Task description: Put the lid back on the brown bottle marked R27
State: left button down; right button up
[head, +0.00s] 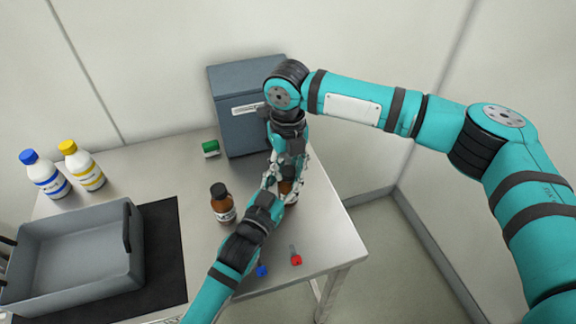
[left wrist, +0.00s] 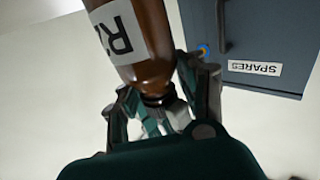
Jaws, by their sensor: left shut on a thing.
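A brown bottle with a white label (left wrist: 113,32) fills the top of the left wrist view; the label reads "R2", the rest cut off. Its neck with a dark ring points down in that picture. My left gripper (left wrist: 160,80) is shut on this bottle near its shoulder. In the head view the bottle (head: 287,187) shows only partly between my grippers. My right gripper (head: 286,170) reaches down from above at the bottle; its jaws are hard to make out. I cannot make out the lid; it may be hidden by the fingers.
A second brown bottle with a black cap (head: 222,203) stands just left. A blue-grey cabinet (head: 237,130), marked SPARES, stands behind. A green block (head: 210,148), blue (head: 261,271) and red (head: 296,259) pieces, two white bottles (head: 82,165) (head: 45,174) and a grey tray (head: 72,220) are around.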

jog(key=o, duration=0.4)
jog(key=shift+o, duration=0.2)
jog(key=shift+r, duration=2.25)
jog(key=shift+c, duration=0.3)
jog(key=shift+s+r+n, duration=0.1)
jog(key=shift+r+n, duration=1.6)
jog(key=shift+r, duration=0.05)
